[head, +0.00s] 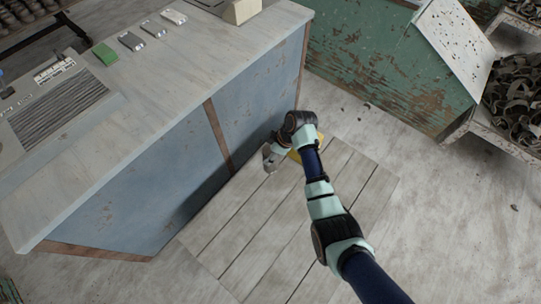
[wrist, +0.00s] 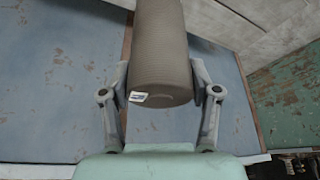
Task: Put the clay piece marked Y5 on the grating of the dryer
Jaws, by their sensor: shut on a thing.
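My gripper (head: 270,158) is low beside the blue side of the workbench, above the wooden boards. In the wrist view, my gripper (wrist: 164,92) is shut on a grey-brown clay cylinder (wrist: 162,50), one finger on each side. A small white label is on its near end, but its marking is too small to read. In the head view I cannot make out the cylinder clearly. A dark ribbed panel, which looks like the dryer's grating (head: 60,117), lies on the bench top at the left, well away from my gripper. It looks bare.
The pale bench top (head: 150,85) carries a green block (head: 105,54), several small grey items and a cream block (head: 241,11). Something yellow (head: 294,156) shows partly behind my arm. A worn green cabinet (head: 370,65) and a shelf of dark curled scraps (head: 515,95) stand right.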

